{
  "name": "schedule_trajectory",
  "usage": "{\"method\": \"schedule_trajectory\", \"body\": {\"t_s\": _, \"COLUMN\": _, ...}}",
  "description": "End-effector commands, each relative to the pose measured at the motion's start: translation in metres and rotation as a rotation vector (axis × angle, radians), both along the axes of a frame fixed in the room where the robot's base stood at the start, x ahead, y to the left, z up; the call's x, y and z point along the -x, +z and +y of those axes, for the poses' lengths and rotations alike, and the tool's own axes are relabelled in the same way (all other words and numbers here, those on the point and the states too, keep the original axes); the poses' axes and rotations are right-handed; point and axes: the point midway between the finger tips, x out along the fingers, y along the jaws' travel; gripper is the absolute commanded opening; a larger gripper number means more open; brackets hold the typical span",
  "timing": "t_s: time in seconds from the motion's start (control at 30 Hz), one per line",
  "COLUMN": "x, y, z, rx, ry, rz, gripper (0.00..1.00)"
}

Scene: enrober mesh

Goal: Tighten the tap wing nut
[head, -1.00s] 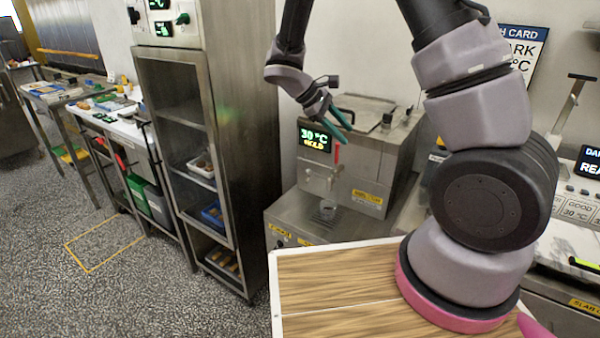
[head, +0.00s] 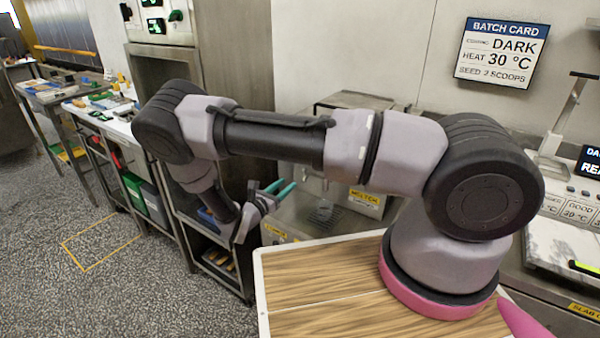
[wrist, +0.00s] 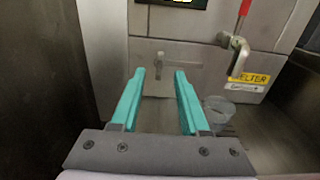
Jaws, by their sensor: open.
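In the wrist view, a small grey metal fitting with a short crossbar and stem (wrist: 160,63), which looks like the wing nut, stands on the melter's front (wrist: 190,58). To its right is a metal tap (wrist: 236,52) with a red handle (wrist: 244,9). My gripper (wrist: 160,73) is open and empty. Its teal fingers point at the melter front, with the fitting showing between and just beyond their tips; the exact gap cannot be told. In the head view my gripper (head: 283,187) is left of the melter, and my arm hides most of the melter front.
A steel shelf rack (head: 233,265) stands close on the left. A wooden board (head: 320,272) lies in front of my arm's base.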

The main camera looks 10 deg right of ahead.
Motion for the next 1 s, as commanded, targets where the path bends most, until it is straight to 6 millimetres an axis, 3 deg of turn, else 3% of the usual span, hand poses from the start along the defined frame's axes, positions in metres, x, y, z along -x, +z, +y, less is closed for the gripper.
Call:
{"method": "schedule_trajectory", "body": {"t_s": 0.5, "x": -0.062, "y": 0.001, "z": -0.063, "rx": -0.003, "ry": -0.007, "rz": -0.001, "gripper": 0.45}}
{"method": "schedule_trajectory", "body": {"t_s": 0.97, "x": -0.072, "y": 0.001, "z": -0.073, "rx": -0.003, "ry": -0.004, "rz": 0.000, "gripper": 0.45}}
{"method": "schedule_trajectory", "body": {"t_s": 1.0, "x": -0.072, "y": 0.001, "z": -0.073, "rx": -0.003, "ry": -0.004, "rz": 0.000, "gripper": 0.34}}
